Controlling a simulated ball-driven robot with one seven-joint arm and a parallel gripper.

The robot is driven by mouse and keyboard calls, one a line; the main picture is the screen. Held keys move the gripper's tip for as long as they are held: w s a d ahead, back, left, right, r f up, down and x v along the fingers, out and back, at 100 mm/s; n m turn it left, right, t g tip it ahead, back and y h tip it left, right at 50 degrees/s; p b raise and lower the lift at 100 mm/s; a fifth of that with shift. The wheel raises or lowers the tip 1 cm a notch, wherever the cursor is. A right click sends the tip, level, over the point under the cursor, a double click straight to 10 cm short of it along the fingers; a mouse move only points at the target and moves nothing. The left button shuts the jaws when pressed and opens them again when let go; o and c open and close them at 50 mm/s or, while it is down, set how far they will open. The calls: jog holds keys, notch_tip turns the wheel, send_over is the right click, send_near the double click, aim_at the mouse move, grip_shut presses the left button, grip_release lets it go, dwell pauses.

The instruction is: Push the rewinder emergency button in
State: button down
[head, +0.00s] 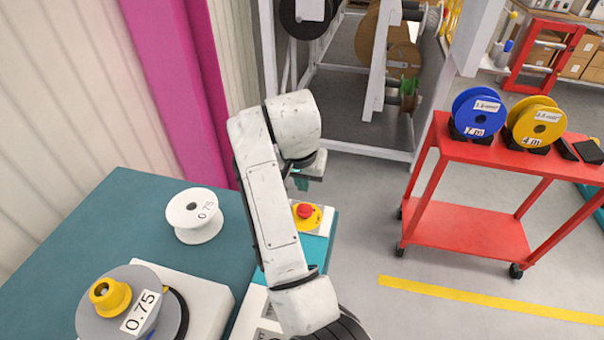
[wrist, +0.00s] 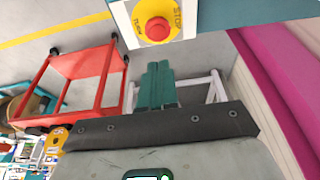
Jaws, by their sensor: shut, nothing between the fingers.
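The emergency button (head: 305,210) is a red mushroom head on a yellow disc, on a white box at the right edge of the teal bench (head: 120,190). In the wrist view the red button (wrist: 158,29) shows at the top, with STOP and TURN on its yellow disc. My gripper (wrist: 158,68) has teal fingers that are shut together with nothing between them. In the wrist view its fingertips lie just below the button's box, apart from the button in the picture. In the head view my gripper (head: 301,184) is mostly hidden behind my wrist, just above the button.
A white reel (head: 195,215) and a machine with a grey reel (head: 115,305) stand on the bench. A red cart (head: 465,213) with a blue reel (head: 478,112) and a yellow reel (head: 537,122) stands right. A reel rack is behind. Grey floor lies clear between bench and cart.

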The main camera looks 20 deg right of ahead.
aim_at(306, 210)
jog(key=x, duration=0.5)
jog(key=s+x, duration=0.1)
jog(key=x, duration=0.2)
jog(key=shift+a+f+p, duration=0.1)
jog(key=shift+a+p, duration=0.1)
jog(key=shift+p, duration=0.1)
jog(key=shift+s+f, duration=0.2)
jog(key=shift+f, duration=1.15)
jog(key=shift+w+r+p, duration=0.1)
jog(key=shift+r+p, duration=0.3)
jog(key=shift+r, duration=0.2)
jog(key=r+p, duration=0.3)
jog(key=r, duration=0.1)
jog(key=shift+w+r, duration=0.2)
jog(key=v, duration=1)
jog(key=shift+a+b, duration=0.2)
jog(key=shift+b, duration=0.25)
